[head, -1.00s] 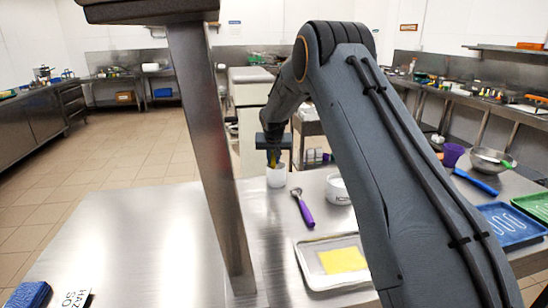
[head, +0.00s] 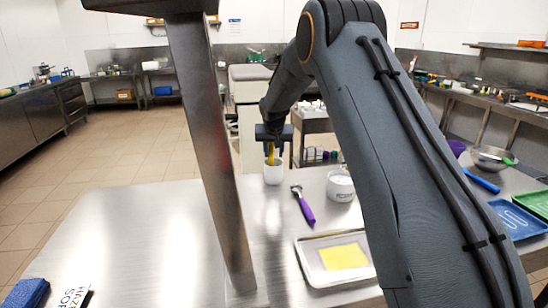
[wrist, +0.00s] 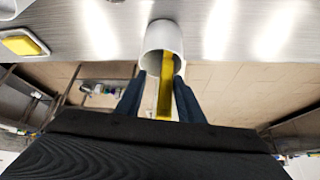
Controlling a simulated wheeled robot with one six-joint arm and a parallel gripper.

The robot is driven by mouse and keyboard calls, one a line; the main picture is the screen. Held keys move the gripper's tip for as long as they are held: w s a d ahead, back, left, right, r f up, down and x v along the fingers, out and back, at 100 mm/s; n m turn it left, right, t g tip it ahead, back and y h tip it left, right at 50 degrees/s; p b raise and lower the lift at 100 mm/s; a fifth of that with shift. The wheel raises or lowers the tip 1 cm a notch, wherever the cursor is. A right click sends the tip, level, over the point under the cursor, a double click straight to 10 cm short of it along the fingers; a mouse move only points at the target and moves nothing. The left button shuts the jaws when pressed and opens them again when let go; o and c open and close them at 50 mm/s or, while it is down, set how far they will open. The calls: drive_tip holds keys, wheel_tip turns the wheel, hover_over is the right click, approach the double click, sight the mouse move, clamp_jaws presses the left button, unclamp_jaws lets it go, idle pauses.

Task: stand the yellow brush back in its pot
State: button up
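The white pot (head: 273,175) stands upright on the steel table beyond the purple-handled scoop. The yellow brush (head: 271,157) has its lower end inside the pot and its handle rising above the rim. My gripper (head: 273,147) is above the pot, around the upper part of the brush. In the wrist view my two dark fingers (wrist: 160,82) are spread on either side of the yellow brush (wrist: 165,95), with a clear gap on the left. The brush leans towards one side of the pot (wrist: 155,36). Its bottom end is hidden inside.
A purple-handled scoop (head: 304,206) lies in front of the pot. A white tub (head: 341,187) stands to the right. A metal tray (head: 312,277) holds a yellow sheet (head: 343,257). A grey post crosses the left; the table left of it is mostly clear.

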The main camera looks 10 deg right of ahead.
drive_tip(key=d+b+v, duration=0.1)
drive_tip(key=b+v, duration=0.1)
drive_tip(key=v, duration=0.7)
drive_tip(key=s+f+g, duration=0.1)
drive_tip(key=s+f, duration=0.3)
drive_tip(key=s, duration=1)
drive_tip(key=s+f+n+g, duration=0.1)
drive_tip(key=s+f, duration=0.3)
drive_tip(key=s, duration=1.1)
drive_tip(key=s+f+n+g+y, duration=0.1)
drive_tip(key=s+f, duration=0.3)
drive_tip(key=s, duration=1.1)
drive_tip(key=shift+s+d+f+g, duration=0.1)
drive_tip(key=shift+d+g, duration=0.05)
drive_tip(key=shift+g, duration=0.75)
drive_tip(key=shift+s, duration=0.15)
drive_tip(key=shift+f+b, duration=0.2)
drive_tip(key=shift+b, duration=0.1)
